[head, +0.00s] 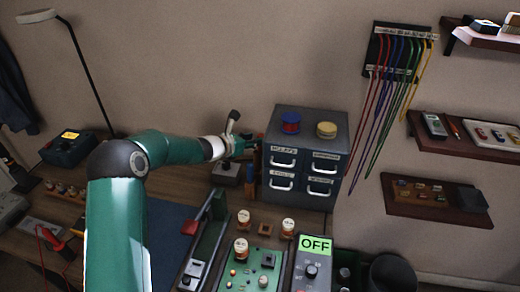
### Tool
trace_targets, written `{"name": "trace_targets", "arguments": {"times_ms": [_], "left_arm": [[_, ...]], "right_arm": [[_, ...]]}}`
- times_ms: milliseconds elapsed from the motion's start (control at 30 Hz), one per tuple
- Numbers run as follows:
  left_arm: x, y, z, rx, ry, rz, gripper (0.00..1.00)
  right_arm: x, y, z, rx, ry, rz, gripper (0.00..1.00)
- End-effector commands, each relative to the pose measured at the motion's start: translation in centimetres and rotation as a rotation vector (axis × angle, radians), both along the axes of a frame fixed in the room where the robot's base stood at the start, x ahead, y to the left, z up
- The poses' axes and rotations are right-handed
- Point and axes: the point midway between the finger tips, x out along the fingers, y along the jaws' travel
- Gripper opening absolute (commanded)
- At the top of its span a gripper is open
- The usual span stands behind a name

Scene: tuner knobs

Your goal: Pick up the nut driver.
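My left arm comes in from the lower left, and its gripper (247,147) is at the left side of the grey drawer cabinet (306,195). The gripper is small and partly dark against the cabinet, so I cannot tell whether its fingers are open or shut. Just below it, upright tool handles (250,171), orange-brown and blue, stand beside the cabinet. One may be the nut driver, but I cannot tell which. Whether the gripper touches any of them is unclear. My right gripper is not in view.
Two spools, one red and blue (291,123) and one yellow (326,130), top the cabinet. Cables hang from a wall rack (388,54). A blue mat (168,229) is partly clear.

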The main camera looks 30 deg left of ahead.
Motion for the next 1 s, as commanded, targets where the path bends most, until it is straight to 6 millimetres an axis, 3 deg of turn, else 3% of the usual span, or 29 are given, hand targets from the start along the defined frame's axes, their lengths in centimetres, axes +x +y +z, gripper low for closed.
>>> {"name": "trace_targets", "arguments": {"times_ms": [267, 600, 900, 1000], "left_arm": [[1.4, -0.4, -0.6, -0.001, 0.002, -0.003, 0.35], [4.7, -1.1, -2.4, -0.001, 0.001, -0.002, 0.35], [5.0, -1.1, -2.7, -0.001, 0.000, -0.002, 0.35], [5.0, -1.1, -2.7, 0.000, 0.000, -0.002, 0.20]], "right_arm": [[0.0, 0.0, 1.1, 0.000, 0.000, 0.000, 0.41], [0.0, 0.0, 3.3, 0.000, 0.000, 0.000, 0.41], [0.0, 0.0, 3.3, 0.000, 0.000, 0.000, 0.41], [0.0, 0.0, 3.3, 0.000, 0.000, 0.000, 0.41]]}}
